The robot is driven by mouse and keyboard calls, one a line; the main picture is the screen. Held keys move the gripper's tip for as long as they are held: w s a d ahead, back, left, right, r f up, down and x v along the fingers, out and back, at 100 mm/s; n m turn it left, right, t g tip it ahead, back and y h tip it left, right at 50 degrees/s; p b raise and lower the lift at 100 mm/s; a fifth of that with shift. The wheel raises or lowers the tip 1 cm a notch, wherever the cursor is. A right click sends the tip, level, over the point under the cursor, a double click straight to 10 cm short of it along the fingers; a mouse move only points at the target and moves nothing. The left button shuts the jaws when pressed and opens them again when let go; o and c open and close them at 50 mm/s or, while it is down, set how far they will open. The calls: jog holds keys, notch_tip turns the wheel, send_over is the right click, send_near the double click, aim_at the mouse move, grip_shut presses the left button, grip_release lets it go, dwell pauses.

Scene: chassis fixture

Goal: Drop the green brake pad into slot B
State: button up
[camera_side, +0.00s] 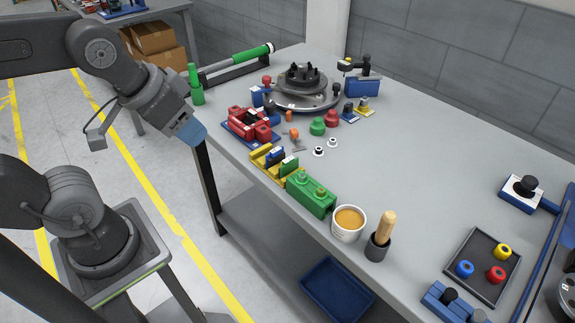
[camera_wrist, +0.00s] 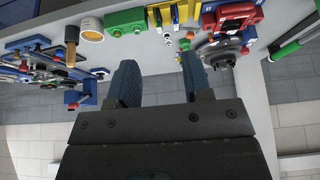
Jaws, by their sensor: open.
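A thin green pad (camera_side: 289,165), likely the green brake pad, stands upright in a yellow slotted holder (camera_side: 259,157) near the table's front edge. A blue pad (camera_side: 275,154) stands beside it in the same holder. No slot letters can be read, so I cannot tell which slot is B. My gripper (camera_side: 190,132) is off the table's front left edge, well apart from the holder. In the wrist view its two blue fingers (camera_wrist: 160,78) are spread with nothing between them, and the yellow holder (camera_wrist: 174,14) is at the top.
A green block (camera_side: 310,193) stands right of the holder, then a cup (camera_side: 348,222) and a wooden-handled tool (camera_side: 385,232). A red fixture (camera_side: 250,122) is to the left, with a dark round chassis part (camera_side: 300,84) behind. The middle right of the table (camera_side: 420,150) is clear.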

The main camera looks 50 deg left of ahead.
jog(key=shift+w, duration=0.3)
jog(key=shift+c, duration=0.6)
jog(key=w+g, duration=0.1)
jog(key=w, duration=0.2)
jog(key=w+f+g, duration=0.1)
jog(key=w, duration=0.3)
jog(key=w+g, duration=0.1)
jog(key=w, duration=0.3)
jog(key=shift+d+f, duration=0.35)
jog(key=shift+d, duration=0.05)
jog(key=shift+c, duration=1)
jog(key=g, duration=0.2)
send_near(288, 160)
jog(key=shift+a+f, duration=0.1)
jog(key=shift+w+f+g, duration=0.3)
jog(key=shift+w+f, duration=0.05)
jog(key=shift+f, duration=3.95)
jog(key=shift+c, duration=0.2)
grip_shut()
jog(key=shift+r, duration=0.15)
